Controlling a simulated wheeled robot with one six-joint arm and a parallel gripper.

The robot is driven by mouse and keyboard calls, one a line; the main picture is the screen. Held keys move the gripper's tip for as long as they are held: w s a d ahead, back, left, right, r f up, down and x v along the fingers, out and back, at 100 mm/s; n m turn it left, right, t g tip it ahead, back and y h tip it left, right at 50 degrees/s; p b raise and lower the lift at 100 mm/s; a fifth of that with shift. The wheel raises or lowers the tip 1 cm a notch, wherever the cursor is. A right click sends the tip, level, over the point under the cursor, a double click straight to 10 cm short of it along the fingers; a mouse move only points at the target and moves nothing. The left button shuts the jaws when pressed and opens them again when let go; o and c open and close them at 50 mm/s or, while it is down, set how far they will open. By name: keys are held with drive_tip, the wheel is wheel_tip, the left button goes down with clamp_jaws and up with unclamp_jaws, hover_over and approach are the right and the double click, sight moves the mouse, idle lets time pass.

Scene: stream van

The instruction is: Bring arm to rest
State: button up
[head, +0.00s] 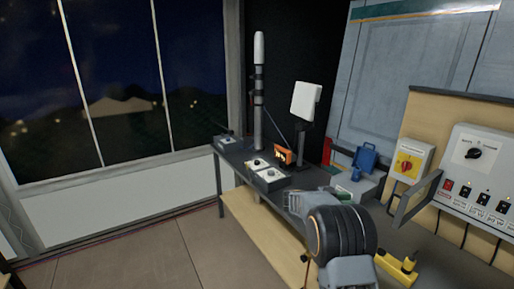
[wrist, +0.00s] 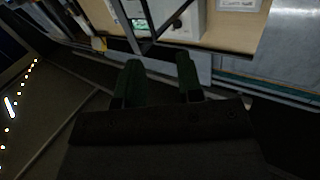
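My arm shows in the head view as a thick black and grey joint (head: 340,235) over the near part of the dark bench (head: 395,228). My gripper (wrist: 158,75) shows in the wrist view with its two dark green fingers apart. Nothing is seen between the fingers. The fingertips point toward the bench equipment, and I cannot tell their distance from it. In the head view I cannot make out the fingers.
Grey boxes (head: 269,179), a small orange-lit device (head: 284,156), a pole (head: 258,95), a white panel (head: 305,100) and a blue item (head: 365,158) stand on the bench. A red-yellow switch box (head: 408,161) and a control panel (head: 472,172) are at right. The floor (head: 150,250) at left is clear.

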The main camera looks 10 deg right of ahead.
drive_tip(key=w+a+f+n+t+y, duration=0.5)
drive_tip(key=w+n+t+y, duration=0.2)
drive_tip(key=w+t, duration=0.4)
drive_tip(key=s+a+f+n+t+y, duration=0.15)
drive_tip(key=s+a+n+y, duration=0.35)
drive_tip(key=a+n+y, duration=0.5)
drive_tip(key=s+a+n+g+y, duration=0.1)
drive_tip(key=s+a+g, duration=0.25)
drive_tip(key=s, duration=0.55)
drive_tip(key=s+a+g+y, duration=0.2)
drive_tip(key=s+a+g, duration=0.15)
drive_tip(key=s, duration=0.55)
drive_tip(key=s+d+r+n+h, duration=0.1)
drive_tip(key=s+r, duration=0.1)
drive_tip(key=s, duration=0.4)
drive_tip(key=s+d+r+n+h, duration=0.1)
drive_tip(key=s+r, duration=0.1)
drive_tip(key=s, duration=0.5)
drive_tip(key=shift+s, duration=0.3)
